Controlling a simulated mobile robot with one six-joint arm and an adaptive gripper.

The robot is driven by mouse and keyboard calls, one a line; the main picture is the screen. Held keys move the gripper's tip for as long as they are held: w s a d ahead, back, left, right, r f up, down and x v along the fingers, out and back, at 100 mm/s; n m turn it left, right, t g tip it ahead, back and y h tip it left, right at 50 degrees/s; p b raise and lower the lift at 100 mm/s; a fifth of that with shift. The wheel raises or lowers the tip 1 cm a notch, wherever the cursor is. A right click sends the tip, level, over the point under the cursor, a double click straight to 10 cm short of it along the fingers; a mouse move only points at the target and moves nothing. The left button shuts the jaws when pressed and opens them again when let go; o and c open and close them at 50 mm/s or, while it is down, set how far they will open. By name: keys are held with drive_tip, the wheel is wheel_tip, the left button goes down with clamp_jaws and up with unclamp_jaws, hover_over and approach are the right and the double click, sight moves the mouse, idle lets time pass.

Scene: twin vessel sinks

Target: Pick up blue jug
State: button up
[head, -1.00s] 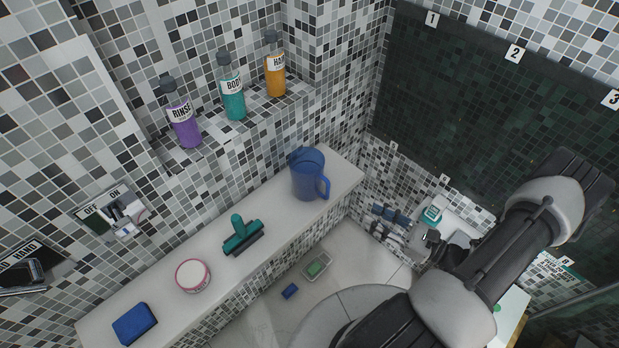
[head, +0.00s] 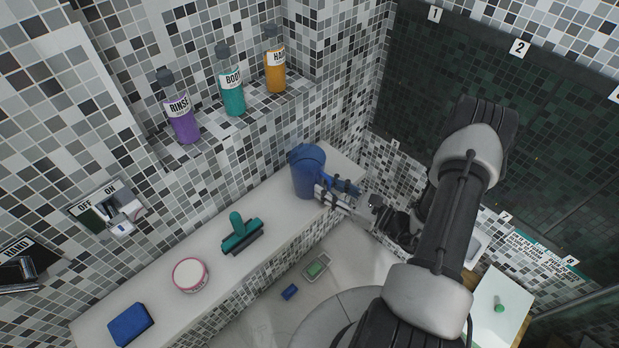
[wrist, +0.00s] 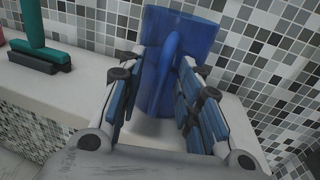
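The blue jug (head: 305,172) stands upright near the far right end of the white ledge. In the head view my gripper (head: 339,193) is at the jug's right side, by its handle. In the wrist view the jug (wrist: 200,22) is straight ahead, with its handle (wrist: 170,65) pointing toward me between the two fingers. My gripper (wrist: 163,85) is open, with a visible gap on each side of the handle. The fingertips reach close to the jug's body; whether they touch it I cannot tell.
On the white ledge (head: 215,297) lie a green squeegee (head: 240,235), a pink-rimmed round tub (head: 190,275) and a blue sponge (head: 130,325). Purple, teal and orange bottles (head: 275,72) stand on a tiled shelf behind. A tiled wall is close behind the jug.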

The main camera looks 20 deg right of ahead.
drive_tip(key=shift+w+a, duration=0.1)
drive_tip(key=shift+w, duration=0.1)
drive_tip(key=shift+c, duration=0.4)
clamp_jaws()
